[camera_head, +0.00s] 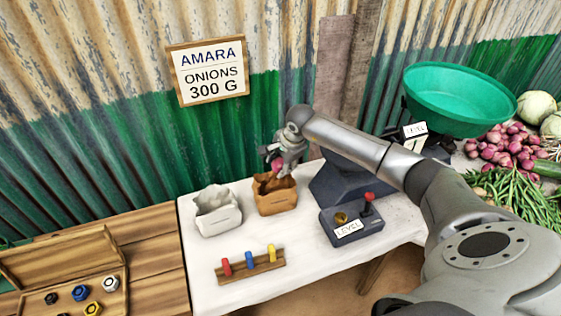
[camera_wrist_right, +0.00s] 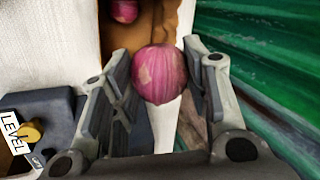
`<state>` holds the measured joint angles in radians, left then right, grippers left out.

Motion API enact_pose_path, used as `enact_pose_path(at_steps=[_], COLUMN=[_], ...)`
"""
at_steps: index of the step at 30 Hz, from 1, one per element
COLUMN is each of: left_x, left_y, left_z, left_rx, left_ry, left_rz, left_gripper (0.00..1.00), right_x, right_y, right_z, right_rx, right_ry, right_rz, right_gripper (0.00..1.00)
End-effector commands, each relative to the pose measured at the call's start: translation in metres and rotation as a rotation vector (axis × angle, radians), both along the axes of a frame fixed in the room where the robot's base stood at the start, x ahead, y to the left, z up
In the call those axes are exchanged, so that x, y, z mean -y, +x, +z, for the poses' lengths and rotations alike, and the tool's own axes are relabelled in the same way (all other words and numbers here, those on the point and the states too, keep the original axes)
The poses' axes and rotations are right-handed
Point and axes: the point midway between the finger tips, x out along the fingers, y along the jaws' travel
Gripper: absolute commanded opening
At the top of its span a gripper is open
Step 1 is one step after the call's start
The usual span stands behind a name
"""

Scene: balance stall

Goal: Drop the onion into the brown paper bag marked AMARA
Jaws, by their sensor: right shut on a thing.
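A purple-pink onion (camera_wrist_right: 158,74) is held between the fingers of my right gripper (camera_wrist_right: 160,85). In the head view the right gripper (camera_head: 279,166) is over the open mouth of the brown paper bag (camera_head: 277,202), with the onion (camera_head: 277,165) showing at its tip. The bag stands upright on the white-topped table; any name on it is too small to read. In the wrist view the bag (camera_wrist_right: 172,22) shows behind the held onion, and another onion (camera_wrist_right: 124,10) shows at the bag. My left gripper is out of view.
A white paper bag (camera_head: 218,215) stands left of the brown one. A control box (camera_head: 351,222) labelled LEVEL, a balance with a green pan (camera_head: 458,98) and loose onions lie to the right. A peg rack (camera_head: 250,265) is in front. A sign (camera_head: 207,71) reads AMARA ONIONS 300 G.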

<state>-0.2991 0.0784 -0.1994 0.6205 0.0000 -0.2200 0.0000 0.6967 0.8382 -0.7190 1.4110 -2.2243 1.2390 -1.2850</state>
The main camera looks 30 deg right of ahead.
Motion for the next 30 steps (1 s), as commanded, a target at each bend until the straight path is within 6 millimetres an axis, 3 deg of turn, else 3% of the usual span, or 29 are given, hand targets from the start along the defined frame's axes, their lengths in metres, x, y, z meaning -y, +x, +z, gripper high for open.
enact_pose_path(at_steps=[1, 6, 18, 23, 30], left_x=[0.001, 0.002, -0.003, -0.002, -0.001], left_y=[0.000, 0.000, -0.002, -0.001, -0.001], left_z=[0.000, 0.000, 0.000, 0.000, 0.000], left_rx=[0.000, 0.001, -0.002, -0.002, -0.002], left_ry=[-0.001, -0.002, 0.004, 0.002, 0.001], left_rz=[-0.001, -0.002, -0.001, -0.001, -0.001], left_gripper=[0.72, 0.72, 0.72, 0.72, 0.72], right_x=[0.000, 0.000, 0.001, 0.002, 0.003], right_y=[0.000, 0.000, -0.001, -0.009, -0.027], right_z=[0.000, 0.000, 0.005, 0.025, 0.074], right_rx=[0.000, 0.000, 0.001, 0.003, 0.003], right_ry=[0.000, 0.000, 0.000, -0.002, -0.002], right_rz=[0.000, 0.000, 0.000, 0.001, 0.001], right_gripper=[0.47, 0.68, 0.68, 0.68, 0.68])
